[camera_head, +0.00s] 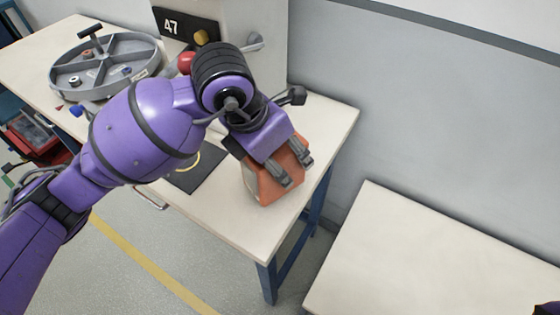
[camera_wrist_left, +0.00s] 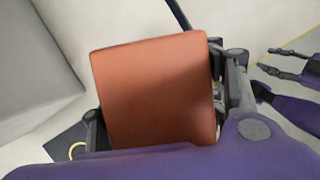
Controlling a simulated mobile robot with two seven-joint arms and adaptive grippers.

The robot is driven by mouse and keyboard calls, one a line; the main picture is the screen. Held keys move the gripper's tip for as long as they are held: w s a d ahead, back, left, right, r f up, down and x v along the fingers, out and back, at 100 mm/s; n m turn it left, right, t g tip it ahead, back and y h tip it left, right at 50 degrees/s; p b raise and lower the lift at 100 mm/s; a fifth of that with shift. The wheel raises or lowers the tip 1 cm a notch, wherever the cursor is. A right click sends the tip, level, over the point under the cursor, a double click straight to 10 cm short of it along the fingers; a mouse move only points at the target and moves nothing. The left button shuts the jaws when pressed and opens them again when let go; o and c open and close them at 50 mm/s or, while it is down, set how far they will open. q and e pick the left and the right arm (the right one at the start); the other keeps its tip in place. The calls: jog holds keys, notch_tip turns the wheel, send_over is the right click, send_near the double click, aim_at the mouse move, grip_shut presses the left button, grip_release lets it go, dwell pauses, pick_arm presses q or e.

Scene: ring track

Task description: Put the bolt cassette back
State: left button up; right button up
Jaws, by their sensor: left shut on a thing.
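My left gripper (camera_head: 293,168) is shut on an orange-brown block-shaped thing, which I take as the bolt cassette (camera_head: 262,185). It is over the right end of the long pale table (camera_head: 232,222); I cannot tell whether it touches the top. In the left wrist view the cassette (camera_wrist_left: 155,95) fills the middle between the fingers, its flat face toward the camera. My right gripper (camera_wrist_left: 270,68) shows at the right edge of the left wrist view, with its dark fingers apart and nothing between them.
A dark mat with a yellow ring (camera_head: 203,176) lies left of the cassette. A grey round divided tray (camera_head: 92,93) holds small parts. Behind stands a panel with a "47" sign (camera_head: 178,26), red knob (camera_head: 185,62) and lever (camera_head: 254,41). A bare pale table (camera_head: 430,245) is at right.

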pick_arm(q)
jog(key=shift+f, duration=1.15)
jog(key=o, duration=1.6)
jog(key=v, duration=1.2)
